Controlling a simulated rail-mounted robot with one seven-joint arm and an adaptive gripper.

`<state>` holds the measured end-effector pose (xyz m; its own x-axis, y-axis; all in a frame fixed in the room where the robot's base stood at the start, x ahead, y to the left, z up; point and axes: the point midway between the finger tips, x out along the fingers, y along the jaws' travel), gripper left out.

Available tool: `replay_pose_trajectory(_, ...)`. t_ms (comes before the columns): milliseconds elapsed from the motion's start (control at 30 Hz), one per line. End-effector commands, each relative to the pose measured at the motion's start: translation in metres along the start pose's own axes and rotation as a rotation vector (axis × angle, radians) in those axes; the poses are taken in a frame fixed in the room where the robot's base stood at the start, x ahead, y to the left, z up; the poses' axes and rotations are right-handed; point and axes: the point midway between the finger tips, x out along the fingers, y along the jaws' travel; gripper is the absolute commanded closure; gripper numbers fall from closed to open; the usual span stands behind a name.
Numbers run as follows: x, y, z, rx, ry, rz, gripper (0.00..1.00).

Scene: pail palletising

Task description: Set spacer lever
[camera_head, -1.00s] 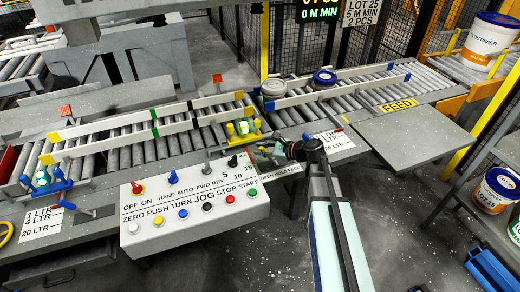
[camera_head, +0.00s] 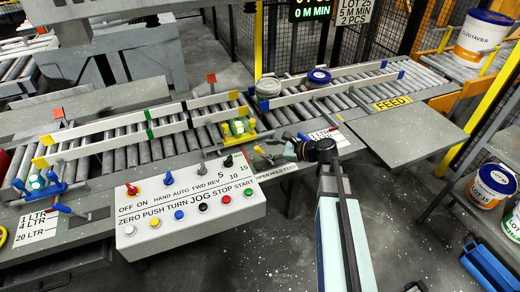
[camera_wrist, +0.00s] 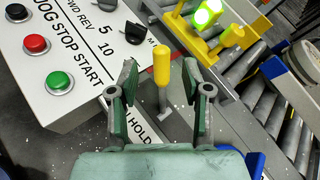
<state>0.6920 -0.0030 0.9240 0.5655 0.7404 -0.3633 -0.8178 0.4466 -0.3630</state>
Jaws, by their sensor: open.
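A lever with a yellow handle (camera_wrist: 161,66) stands upright from a grey plate beside the OPEN HOLD FEED label (camera_head: 277,170). In the wrist view it stands between the two green-padded jaws of my gripper (camera_wrist: 160,80). The jaws are open, with a gap on both sides of the handle. In the head view my gripper (camera_head: 270,153) is over that label's plate, right of the control panel. No frame labels a lever as the spacer.
The white control panel (camera_head: 190,212) with knobs and buttons is just left of my gripper. A yellow bracket with a lit green lamp (camera_wrist: 207,13) is close beyond the lever. Rollers and a pail (camera_wrist: 300,65) are to the right. Two pails stand on the feed conveyor.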

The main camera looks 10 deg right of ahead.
Motion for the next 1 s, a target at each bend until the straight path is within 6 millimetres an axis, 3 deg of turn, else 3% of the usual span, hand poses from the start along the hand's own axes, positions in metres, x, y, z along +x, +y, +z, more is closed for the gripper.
replay_pose_trajectory(100,-0.024,0.001,0.001,-0.001,0.000,-0.002,0.51)
replay_pose_trajectory(333,-0.052,0.000,0.000,0.000,-0.001,-0.001,0.51)
replay_pose_trajectory(1000,-0.058,0.000,0.000,-0.035,-0.001,0.001,0.51)
